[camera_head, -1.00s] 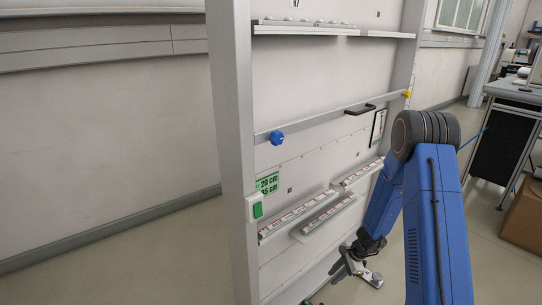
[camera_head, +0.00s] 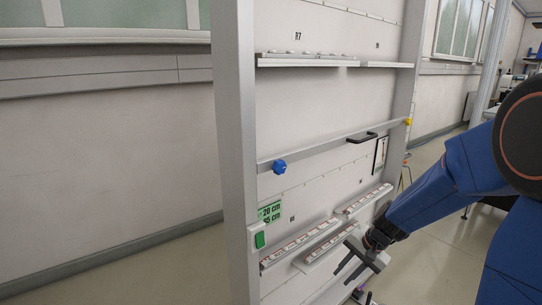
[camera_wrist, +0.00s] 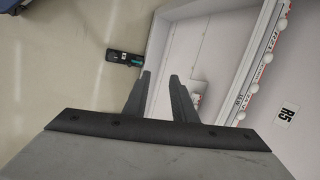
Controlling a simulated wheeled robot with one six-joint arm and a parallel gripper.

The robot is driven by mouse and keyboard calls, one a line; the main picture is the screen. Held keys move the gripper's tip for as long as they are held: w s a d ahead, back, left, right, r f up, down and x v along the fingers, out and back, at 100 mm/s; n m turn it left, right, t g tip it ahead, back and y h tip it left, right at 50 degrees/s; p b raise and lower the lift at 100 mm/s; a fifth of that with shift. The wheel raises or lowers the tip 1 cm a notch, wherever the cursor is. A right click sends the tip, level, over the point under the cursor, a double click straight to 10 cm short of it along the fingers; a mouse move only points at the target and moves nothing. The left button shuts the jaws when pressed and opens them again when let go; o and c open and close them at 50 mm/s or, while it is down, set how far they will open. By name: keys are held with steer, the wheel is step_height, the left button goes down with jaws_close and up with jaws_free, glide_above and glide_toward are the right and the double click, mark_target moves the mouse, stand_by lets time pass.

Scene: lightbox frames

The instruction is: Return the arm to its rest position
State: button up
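My blue arm (camera_head: 445,190) reaches in from the right edge in the head view, its large dark elbow joint close to the camera. My gripper (camera_head: 350,262) hangs at the low end of the arm, in front of the lower rails of the light frame (camera_head: 236,150). In the wrist view its two dark fingers (camera_wrist: 160,82) stand apart with nothing between them, so it is open and empty. I cannot tell from the head view how close the fingers are to the rail.
Lower rails (camera_head: 300,243) with white bulbs line the frame. A handled bar (camera_head: 320,148) with a blue knob (camera_head: 280,167) crosses it. A small black device (camera_wrist: 125,57) lies on the floor. Floor at left is clear.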

steer(key=s+d+r+n+t+h, duration=0.1)
steer(key=s+r+n, duration=0.1)
steer(key=s+r, duration=0.3)
steer(key=s+d+r+n+t+h, duration=0.1)
steer(key=s+r, duration=0.5)
steer(key=s, duration=0.7)
steer(key=s+d+r+n+h, duration=0.2)
steer(key=s+r+n, duration=0.3)
steer(key=s, duration=0.3)
steer(key=shift+s+d+r+t, duration=0.2)
steer(key=shift+s+d+t, duration=0.2)
steer(key=shift+d, duration=0.25)
